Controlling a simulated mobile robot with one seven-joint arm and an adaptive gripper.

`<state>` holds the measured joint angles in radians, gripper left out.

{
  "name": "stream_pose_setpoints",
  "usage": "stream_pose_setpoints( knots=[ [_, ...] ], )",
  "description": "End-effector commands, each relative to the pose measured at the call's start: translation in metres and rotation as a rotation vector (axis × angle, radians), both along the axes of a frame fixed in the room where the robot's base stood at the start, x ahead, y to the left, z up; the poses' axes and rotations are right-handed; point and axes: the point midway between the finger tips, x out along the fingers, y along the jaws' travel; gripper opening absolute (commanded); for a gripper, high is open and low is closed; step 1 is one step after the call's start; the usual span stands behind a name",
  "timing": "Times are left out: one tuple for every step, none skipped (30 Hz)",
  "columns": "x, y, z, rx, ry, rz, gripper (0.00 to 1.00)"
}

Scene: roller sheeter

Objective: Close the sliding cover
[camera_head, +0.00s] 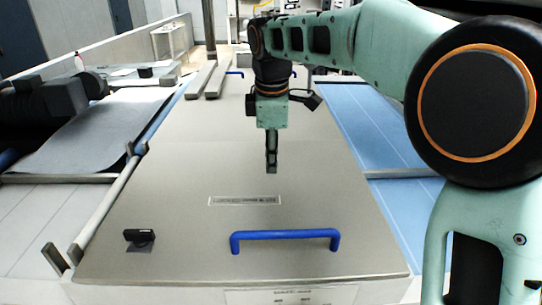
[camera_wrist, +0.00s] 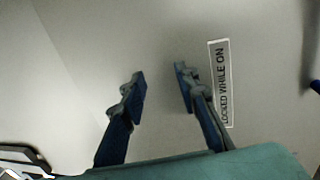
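The cover (camera_head: 185,190) is a broad flat grey metal panel in the middle of the head view. A blue bar handle (camera_head: 285,235) is fixed near its front edge. A label (camera_head: 244,200) lies behind the handle; in the wrist view the label (camera_wrist: 220,85) reads "LOCKED WHILE ON". My gripper (camera_head: 271,168) points down above the panel, behind the handle and apart from it. In the wrist view my gripper (camera_wrist: 161,82) has its two fingers spread with nothing between them.
A small black fitting (camera_head: 139,236) sits at the panel's front left. A rail (camera_head: 112,205) runs along the left side. Blue surfaces (camera_head: 365,125) lie to the right. Grey bars (camera_head: 208,78) and another blue handle (camera_head: 234,72) are at the back.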

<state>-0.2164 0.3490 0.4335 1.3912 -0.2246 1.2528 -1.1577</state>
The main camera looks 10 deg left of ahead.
Motion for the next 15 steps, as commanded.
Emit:
stream_pose_setpoints(
  knots=[
    [0.000, 0.000, 0.005, 0.001, -0.002, 0.000, 0.29],
    [-0.001, 0.000, 0.008, 0.001, -0.002, 0.000, 0.29],
    [-0.002, 0.000, 0.013, 0.002, -0.003, 0.000, 0.29],
    [-0.003, 0.000, 0.018, 0.002, -0.004, 0.000, 0.29],
    [-0.004, 0.000, 0.024, 0.002, -0.005, 0.000, 0.29],
    [-0.005, -0.001, 0.032, 0.003, -0.005, 0.001, 0.29],
    [-0.006, -0.001, 0.039, 0.003, -0.005, 0.001, 0.29],
    [-0.008, -0.001, 0.045, 0.003, -0.005, 0.001, 0.29],
    [-0.009, -0.001, 0.054, 0.004, -0.005, 0.002, 0.29],
    [-0.011, -0.002, 0.061, 0.003, -0.003, 0.001, 0.29],
    [-0.012, -0.002, 0.067, 0.004, -0.004, 0.002, 0.29],
    [-0.014, -0.002, 0.075, 0.004, -0.004, 0.002, 0.29],
    [-0.015, -0.003, 0.081, 0.003, -0.003, 0.001, 0.29],
    [-0.016, -0.003, 0.086, 0.004, -0.003, 0.002, 0.29],
    [-0.018, -0.004, 0.093, 0.002, -0.002, 0.001, 0.29]
  ],
)
